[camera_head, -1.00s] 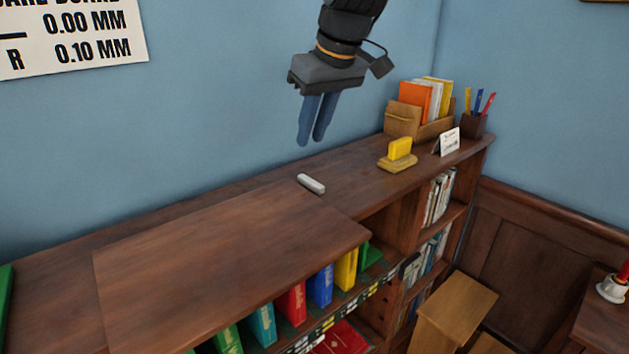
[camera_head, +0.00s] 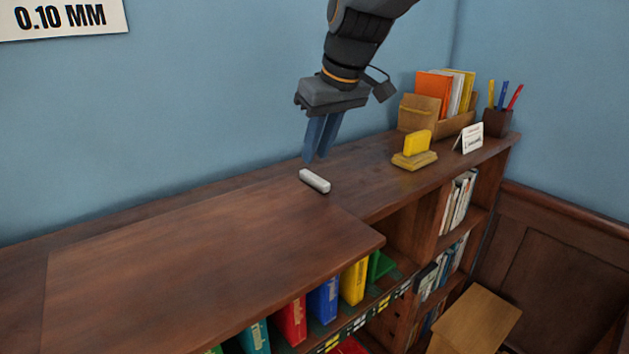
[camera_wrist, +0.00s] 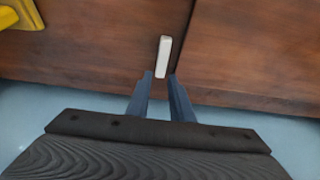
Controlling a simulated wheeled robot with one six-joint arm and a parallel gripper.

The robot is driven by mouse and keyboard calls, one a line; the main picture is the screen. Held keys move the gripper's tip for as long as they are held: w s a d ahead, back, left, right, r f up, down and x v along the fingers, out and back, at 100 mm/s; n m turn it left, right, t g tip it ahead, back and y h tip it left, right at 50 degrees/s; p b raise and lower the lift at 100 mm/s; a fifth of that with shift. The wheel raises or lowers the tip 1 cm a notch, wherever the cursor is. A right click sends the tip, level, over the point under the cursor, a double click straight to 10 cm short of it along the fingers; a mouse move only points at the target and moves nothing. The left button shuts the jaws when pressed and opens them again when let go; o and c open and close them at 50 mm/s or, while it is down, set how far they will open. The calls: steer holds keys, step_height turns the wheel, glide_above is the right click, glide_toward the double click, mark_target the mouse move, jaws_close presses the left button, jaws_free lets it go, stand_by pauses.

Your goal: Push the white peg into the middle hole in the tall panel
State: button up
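The white peg (camera_head: 314,180) lies on its side on top of the wooden bookcase, close to a seam in the top boards. It also shows in the wrist view (camera_wrist: 163,57), just past the fingertips. My gripper (camera_head: 316,158) points down above and slightly behind the peg, with its two blue fingers apart and nothing between them. The wrist view also shows the open fingers (camera_wrist: 159,75), with the peg's near end close to the gap between their tips. I cannot see the tall panel or its middle hole in these views.
The bookcase top (camera_head: 190,245) is clear left of the peg. To the right stand a yellow block on a stand (camera_head: 416,150), a small white card (camera_head: 469,139), a pen cup (camera_head: 497,122) and a file box (camera_head: 425,112). Colored binders (camera_head: 323,300) fill the shelf below.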

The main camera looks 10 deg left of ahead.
mark_target(310, 174)
steer(key=shift+p+x, duration=1.1)
steer(key=shift+x, duration=1.65)
steer(key=shift+s+d+f, duration=0.1)
steer(key=shift+s+f, duration=0.05)
steer(key=shift+c, duration=0.4)
jaws_close()
